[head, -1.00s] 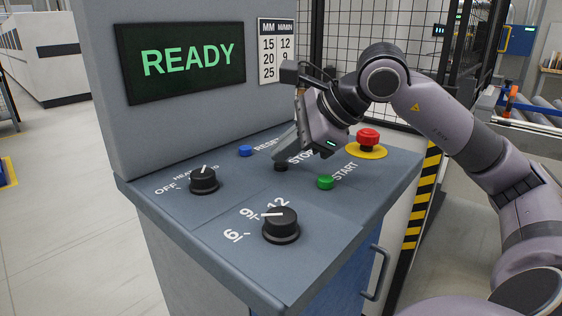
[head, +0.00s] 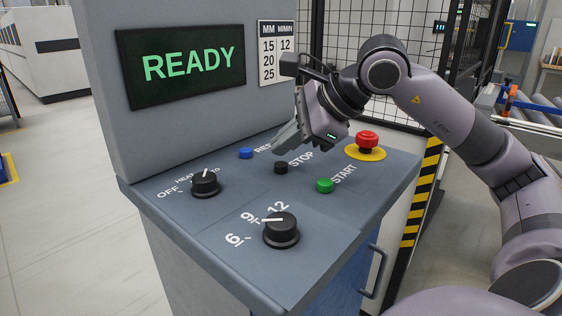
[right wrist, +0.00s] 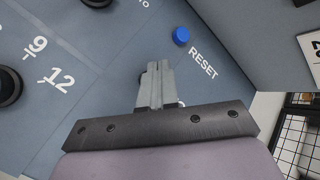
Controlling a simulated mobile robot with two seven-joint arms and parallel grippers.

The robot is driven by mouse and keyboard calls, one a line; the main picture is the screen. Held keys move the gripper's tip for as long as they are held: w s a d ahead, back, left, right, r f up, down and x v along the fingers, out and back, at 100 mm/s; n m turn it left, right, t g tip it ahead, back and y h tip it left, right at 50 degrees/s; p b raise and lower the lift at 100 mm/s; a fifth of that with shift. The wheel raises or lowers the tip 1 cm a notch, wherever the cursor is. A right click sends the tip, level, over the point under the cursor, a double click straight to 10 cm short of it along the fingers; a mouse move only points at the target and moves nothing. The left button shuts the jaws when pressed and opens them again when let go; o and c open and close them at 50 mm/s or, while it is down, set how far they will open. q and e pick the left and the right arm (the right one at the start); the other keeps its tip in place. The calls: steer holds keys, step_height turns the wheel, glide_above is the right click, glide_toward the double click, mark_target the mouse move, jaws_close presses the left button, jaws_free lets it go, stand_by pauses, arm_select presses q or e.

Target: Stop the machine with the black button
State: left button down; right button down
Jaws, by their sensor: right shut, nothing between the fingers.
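The black STOP button (head: 281,168) stands on the sloped control panel (head: 225,222), between the blue RESET button and the green START button. My right gripper (head: 277,151) is shut and empty, its fingertips above the panel just behind the black button in the head view, seemingly clear of it. The display (head: 182,64) reads READY in green. My left gripper is not in view.
The panel also bears the blue RESET button (head: 246,153), the green START button (head: 325,185), a red emergency stop (head: 367,141) on a yellow base, a heater knob (head: 204,181) and a speed knob (head: 281,230). A wire mesh fence (head: 350,35) stands behind.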

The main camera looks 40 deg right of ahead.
mark_target(286, 166)
steer(key=shift+r+p, duration=2.3)
steer(key=shift+r, duration=0.2)
steer(key=shift+f, duration=0.1)
